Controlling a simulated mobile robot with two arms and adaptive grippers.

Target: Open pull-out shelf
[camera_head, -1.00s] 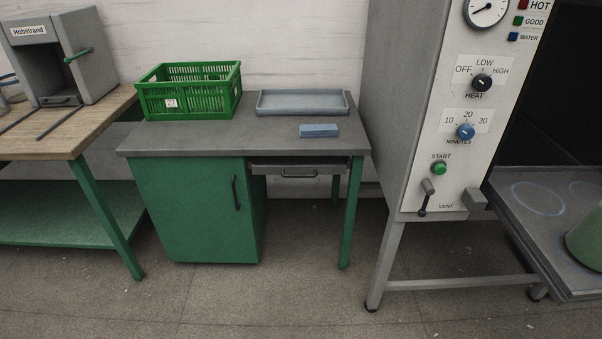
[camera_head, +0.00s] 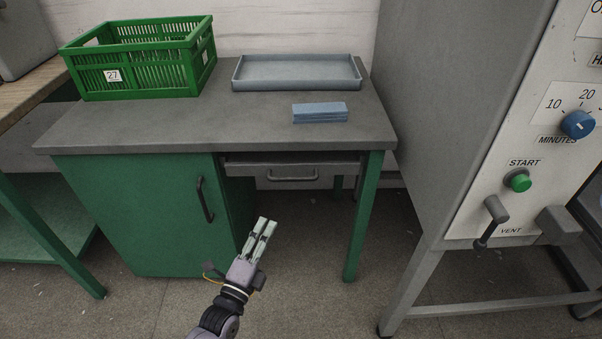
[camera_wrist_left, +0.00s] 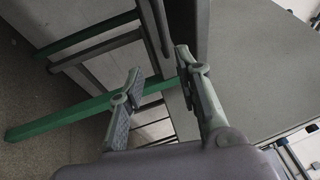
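The pull-out shelf (camera_head: 330,170) is a grey panel under the right half of the desk's grey top, between the green cabinet and the right leg. It looks closed, and its front carries a dark bar handle (camera_head: 292,177). My left gripper (camera_head: 267,222) is in front of the desk, below and a little left of the handle, apart from it and pointing up toward it. In the left wrist view its fingers (camera_wrist_left: 160,62) are spread with nothing between them. My right gripper is in neither view.
The green cabinet door (camera_head: 145,215) has its own vertical handle (camera_head: 204,199) just left of my gripper. A green crate (camera_head: 140,75), a grey tray (camera_head: 297,85) and a blue block (camera_head: 320,113) are on the desk. A large grey machine (camera_head: 460,100) stands close on the right.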

